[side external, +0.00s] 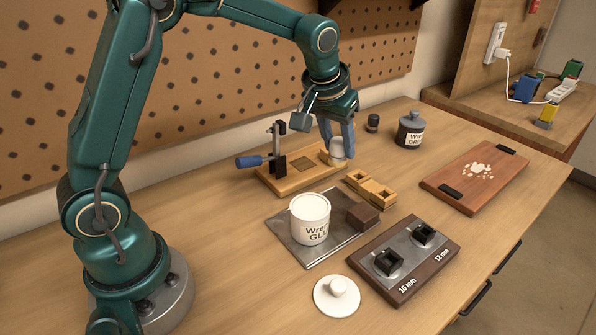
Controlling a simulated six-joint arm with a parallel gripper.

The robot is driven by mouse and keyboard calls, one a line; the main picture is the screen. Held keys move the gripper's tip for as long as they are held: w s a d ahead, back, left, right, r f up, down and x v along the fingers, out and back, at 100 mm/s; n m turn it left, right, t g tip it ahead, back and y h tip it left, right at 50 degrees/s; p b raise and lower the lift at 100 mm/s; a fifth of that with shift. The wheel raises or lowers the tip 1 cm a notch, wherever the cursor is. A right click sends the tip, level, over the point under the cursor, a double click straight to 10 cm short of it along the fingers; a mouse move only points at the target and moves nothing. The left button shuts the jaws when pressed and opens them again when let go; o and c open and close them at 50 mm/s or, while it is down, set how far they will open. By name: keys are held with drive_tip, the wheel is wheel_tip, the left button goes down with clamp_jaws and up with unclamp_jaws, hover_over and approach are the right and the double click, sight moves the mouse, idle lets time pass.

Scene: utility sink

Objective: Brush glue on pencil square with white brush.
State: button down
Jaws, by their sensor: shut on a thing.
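My gripper (337,146) is shut on the white brush (337,148), whose pale rounded body shows between the fingers. It is low over the right end of a light wooden board (282,186). A darker brown square (302,163), likely the pencil square, is on that board, left of the brush. The brush tip is small, and I cannot tell whether it touches the board. The white glue pot (310,220) stands on a metal tray (287,238) in front. Its white lid (337,296) lies apart on the table.
A clamp with a blue handle (249,161) stands at the board's left. A brown block (362,216) is on the tray. A two-hole wooden holder (371,188), a 16/12 mm plate (405,263), a grey jar (411,130), a dark jar (373,122) and a red-brown board (458,178) stand around.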

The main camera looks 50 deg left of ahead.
idle(0.4)
drive_tip(key=shift+s+f, duration=0.25)
drive_tip(key=shift+s, duration=0.15)
drive_tip(key=s+d+r, duration=0.3)
drive_tip(key=s+r, duration=0.1)
drive_tip(key=s, duration=0.4)
drive_tip(key=shift+s+d+f, duration=0.1)
drive_tip(key=shift+d+f, duration=0.05)
drive_tip(key=shift+f, duration=1.35)
drive_tip(key=shift+d+f, duration=0.1)
drive_tip(key=shift+f, duration=1.4)
drive_tip(key=shift+f, duration=0.6)
wheel_tip(320, 180, up, 7)
